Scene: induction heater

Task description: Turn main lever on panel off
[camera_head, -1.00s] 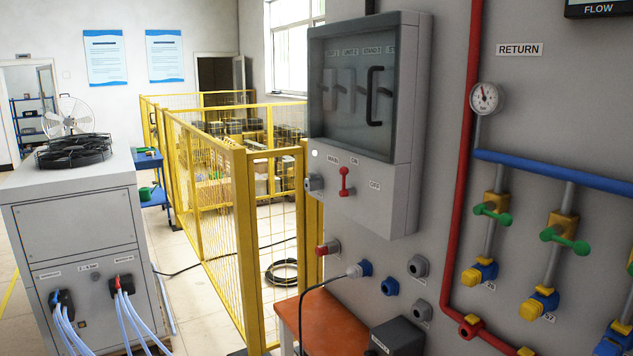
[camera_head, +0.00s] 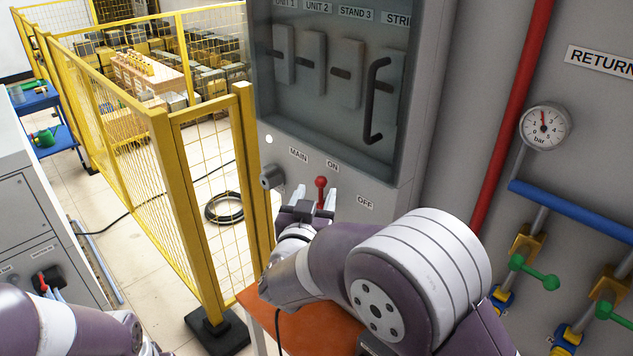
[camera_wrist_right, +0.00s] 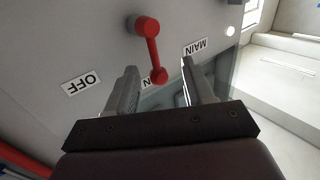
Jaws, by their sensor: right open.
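The red main lever (camera_head: 320,189) is on the lower grey panel (camera_head: 345,175), between the MAIN, ON and OFF labels. It stands upright and points to ON. My right gripper (camera_head: 316,199) is open in front of it. In the right wrist view the lever (camera_wrist_right: 152,50) shows large. Its end beside the ON label lies between the two spread fingertips of the gripper (camera_wrist_right: 160,76), and I see no clear contact. The OFF label (camera_wrist_right: 81,83) is at the left there and the MAIN label (camera_wrist_right: 195,47) at the right. My left gripper is out of view.
A glass-fronted cabinet with a black handle (camera_head: 372,100) is above the lever. A grey connector (camera_head: 271,177) sticks out left of it. A yellow fence (camera_head: 165,150) stands at the left, and an orange tabletop (camera_head: 318,325) lies below my right arm.

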